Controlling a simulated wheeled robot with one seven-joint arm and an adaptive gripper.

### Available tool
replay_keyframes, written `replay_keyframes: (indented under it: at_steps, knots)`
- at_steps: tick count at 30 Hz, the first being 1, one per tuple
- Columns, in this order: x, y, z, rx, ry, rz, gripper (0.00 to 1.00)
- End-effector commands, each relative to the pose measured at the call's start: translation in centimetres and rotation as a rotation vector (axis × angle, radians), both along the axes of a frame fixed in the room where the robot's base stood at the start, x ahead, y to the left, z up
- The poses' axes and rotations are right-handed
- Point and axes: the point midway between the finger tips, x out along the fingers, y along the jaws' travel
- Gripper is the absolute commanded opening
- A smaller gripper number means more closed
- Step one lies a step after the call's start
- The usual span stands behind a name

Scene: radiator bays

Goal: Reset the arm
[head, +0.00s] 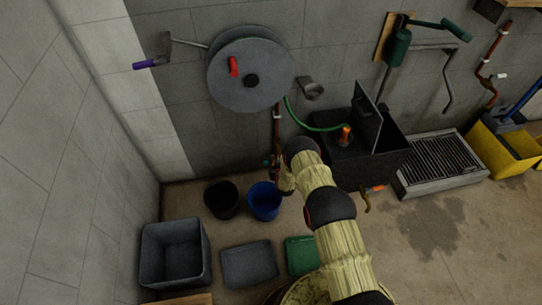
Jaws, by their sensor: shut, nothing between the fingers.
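My arm, pale yellow with dark joints, rises from the bottom centre-right of the head view. It bends at a dark joint near the middle, and a short pale link folds down from there, just right of the wall pipe and above the blue bucket (265,201). My gripper's fingers cannot be made out; they seem hidden beyond that end of the arm. Nothing is seen held.
A hose reel (275,72) hangs on the wall. A dark trough (390,158) with a raised lid stands right of my arm, beside a floor grating (442,160). A black bucket (221,199), a grey bin (175,252) and a green tray (301,256) stand lower left.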

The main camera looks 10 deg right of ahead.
Motion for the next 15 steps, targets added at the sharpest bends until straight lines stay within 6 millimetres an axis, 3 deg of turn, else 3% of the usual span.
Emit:
replay_keyframes:
  at_steps: [6, 15]
  knots:
    - [-2.6, 0.0, 1.1, 0.000, 0.003, 0.000, 0.00]
    - [-3.1, 0.0, 1.2, 0.000, 0.002, 0.000, 0.00]
